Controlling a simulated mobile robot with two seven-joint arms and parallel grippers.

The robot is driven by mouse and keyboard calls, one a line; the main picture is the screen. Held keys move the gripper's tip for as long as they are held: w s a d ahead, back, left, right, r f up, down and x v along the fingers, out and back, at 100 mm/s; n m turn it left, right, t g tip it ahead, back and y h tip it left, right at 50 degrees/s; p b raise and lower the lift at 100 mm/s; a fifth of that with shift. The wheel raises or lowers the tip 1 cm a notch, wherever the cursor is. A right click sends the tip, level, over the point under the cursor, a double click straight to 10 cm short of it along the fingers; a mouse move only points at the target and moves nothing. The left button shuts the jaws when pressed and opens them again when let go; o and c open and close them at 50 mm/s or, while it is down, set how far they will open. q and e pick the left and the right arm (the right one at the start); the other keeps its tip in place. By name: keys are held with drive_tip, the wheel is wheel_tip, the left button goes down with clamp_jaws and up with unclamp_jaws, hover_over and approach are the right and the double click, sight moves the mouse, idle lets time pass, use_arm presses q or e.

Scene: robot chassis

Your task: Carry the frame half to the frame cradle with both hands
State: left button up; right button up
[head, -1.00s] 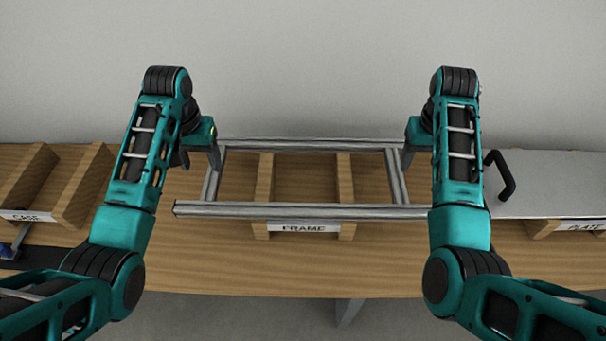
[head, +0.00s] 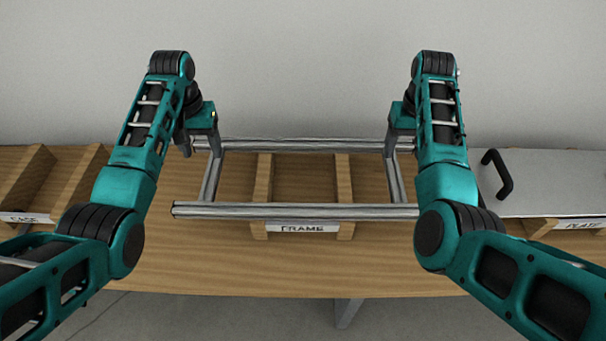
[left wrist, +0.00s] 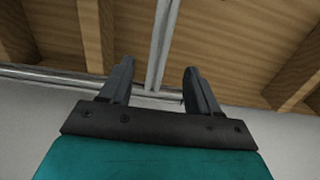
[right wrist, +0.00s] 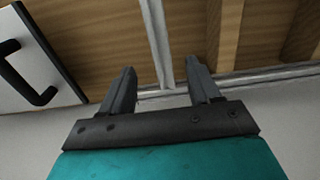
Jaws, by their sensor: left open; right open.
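The frame half (head: 300,211) is a silver metal rectangle of rails. It rests across a wooden holder labelled FRAME (head: 263,190); I cannot tell whether that holder is the frame cradle. My left gripper (head: 200,148) is open above the left side bar, near the back rail. In the left wrist view the side bar (left wrist: 160,50) runs between its spread fingers (left wrist: 155,75). My right gripper (head: 396,145) is open above the right side bar. In the right wrist view that bar (right wrist: 156,38) lies between the fingers (right wrist: 161,72). Contact is not clear.
A wooden holder labelled CASE (head: 68,180) stands at the left. At the right a grey plate (head: 550,180) with a black handle (head: 500,175) lies on a holder labelled PLATE (head: 560,228). The bench front (head: 280,272) is clear; a plain wall stands behind.

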sight(210, 173)
use_arm(q)
wheel_tip(210, 173, down, 9)
drive_tip(key=shift+r, duration=0.15)
use_arm(e)
wheel_tip(210, 173, down, 9)
drive_tip(key=shift+r, duration=0.1)
use_arm(q)
clamp_jaws()
use_arm(e)
clamp_jaws()
drive_tip(key=shift+s, duration=0.1)
idle(0.7)
use_arm(q)
drive_tip(key=shift+w+r, duration=0.1)
drive_tip(key=shift+r, duration=0.2)
use_arm(e)
drive_tip(key=shift+r, duration=0.15)
